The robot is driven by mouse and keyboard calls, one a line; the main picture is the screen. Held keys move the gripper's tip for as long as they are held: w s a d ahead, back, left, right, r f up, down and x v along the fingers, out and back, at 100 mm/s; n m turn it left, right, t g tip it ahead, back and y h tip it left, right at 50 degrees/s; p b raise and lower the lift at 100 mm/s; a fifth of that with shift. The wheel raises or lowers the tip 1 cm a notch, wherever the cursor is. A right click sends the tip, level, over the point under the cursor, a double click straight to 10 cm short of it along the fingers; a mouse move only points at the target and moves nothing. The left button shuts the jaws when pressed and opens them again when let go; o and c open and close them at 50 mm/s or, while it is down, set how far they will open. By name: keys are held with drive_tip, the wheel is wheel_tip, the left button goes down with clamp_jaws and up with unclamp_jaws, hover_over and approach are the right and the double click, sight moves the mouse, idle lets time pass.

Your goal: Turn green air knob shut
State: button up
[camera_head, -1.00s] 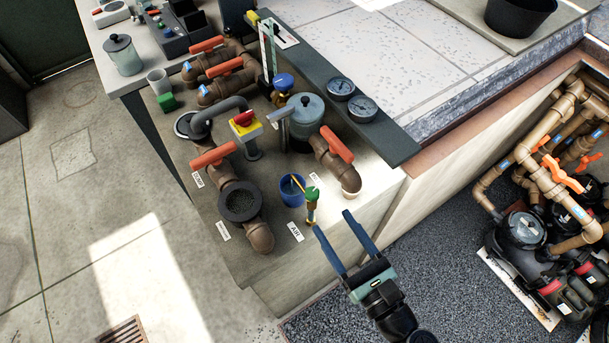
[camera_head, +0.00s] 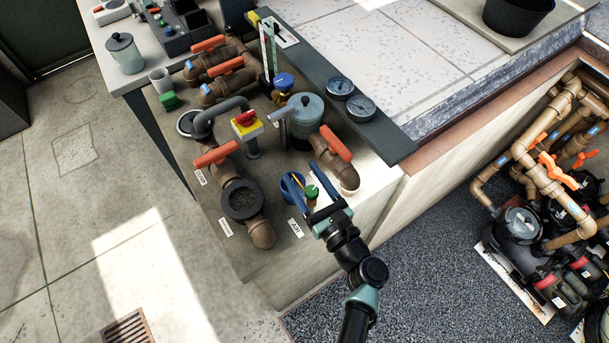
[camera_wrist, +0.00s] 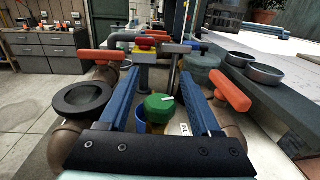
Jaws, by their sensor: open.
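The green air knob (camera_head: 312,191) stands upright near the front of the bench, by a white label reading AIR (camera_head: 296,228). In the wrist view the green knob (camera_wrist: 160,108) has a white mark on top and sits between my two blue fingers. My gripper (camera_head: 302,174) is open, with a finger on either side of the knob and space between them and it. In the wrist view my gripper (camera_wrist: 165,82) shows both fingers spread. The knob's stem is mostly hidden in both views.
An orange-handled valve (camera_head: 336,143) is to the right, and a black-ringed pipe opening (camera_head: 242,200) to the left. A red and yellow switch (camera_head: 245,122) stands farther back. The bench's front corner is bare.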

clamp_jaws()
